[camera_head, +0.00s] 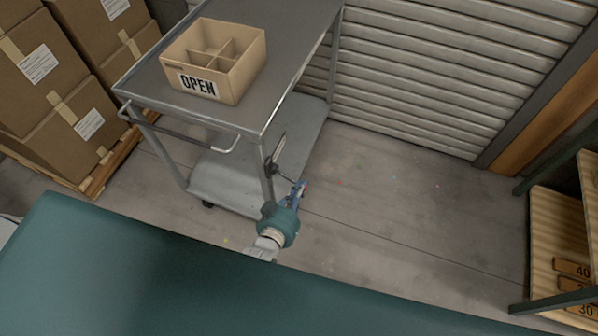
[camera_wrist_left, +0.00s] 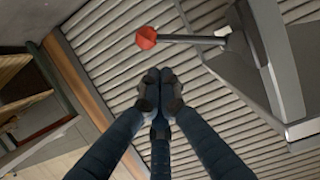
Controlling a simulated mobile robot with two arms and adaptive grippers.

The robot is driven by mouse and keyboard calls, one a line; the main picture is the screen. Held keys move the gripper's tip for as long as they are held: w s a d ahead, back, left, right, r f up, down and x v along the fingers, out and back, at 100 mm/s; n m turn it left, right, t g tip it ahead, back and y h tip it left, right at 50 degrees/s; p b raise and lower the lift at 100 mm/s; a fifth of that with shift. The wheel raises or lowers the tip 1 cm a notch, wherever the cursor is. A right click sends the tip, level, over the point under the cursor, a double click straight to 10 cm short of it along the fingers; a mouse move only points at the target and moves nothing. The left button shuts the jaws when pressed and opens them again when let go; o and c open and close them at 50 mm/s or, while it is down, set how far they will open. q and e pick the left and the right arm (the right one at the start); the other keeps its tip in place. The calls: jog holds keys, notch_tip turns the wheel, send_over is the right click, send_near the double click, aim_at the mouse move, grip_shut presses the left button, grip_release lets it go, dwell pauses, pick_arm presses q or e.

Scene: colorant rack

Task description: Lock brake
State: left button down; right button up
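The brake shows in the left wrist view as a grey lever (camera_wrist_left: 195,39) with a red knob (camera_wrist_left: 146,37), fixed to a dark grey mount (camera_wrist_left: 262,62). In the head view the cart (camera_head: 300,20) is a grey metal trolley, and a small red spot by my fingers appears to be the knob. My left gripper (camera_head: 297,194) is beside the cart's near right leg. In the left wrist view my left gripper (camera_wrist_left: 160,82) has its blue-black fingertips together with nothing seen between them. The knob appears above and slightly left of the fingertips, apart from them. My right gripper is not in view.
A tan divided box (camera_head: 220,87) marked OPEN stands on the cart top. Cardboard boxes (camera_head: 62,105) are stacked on a pallet at left. A wooden shelf unit (camera_head: 560,245) is at right. The floor (camera_head: 410,215) between cart and shelf is clear, with a ribbed shutter (camera_head: 430,75) behind.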

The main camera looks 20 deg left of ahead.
pick_arm(q)
jog(key=shift+w+a+f+m+b, duration=0.1)
jog(key=shift+a+f+m+b, duration=0.1)
jog(key=shift+f, duration=0.4)
jog(key=shift+a+f+m+b, duration=0.1)
jog(key=shift+f+m+b, duration=0.1)
jog(key=shift+f, duration=0.35)
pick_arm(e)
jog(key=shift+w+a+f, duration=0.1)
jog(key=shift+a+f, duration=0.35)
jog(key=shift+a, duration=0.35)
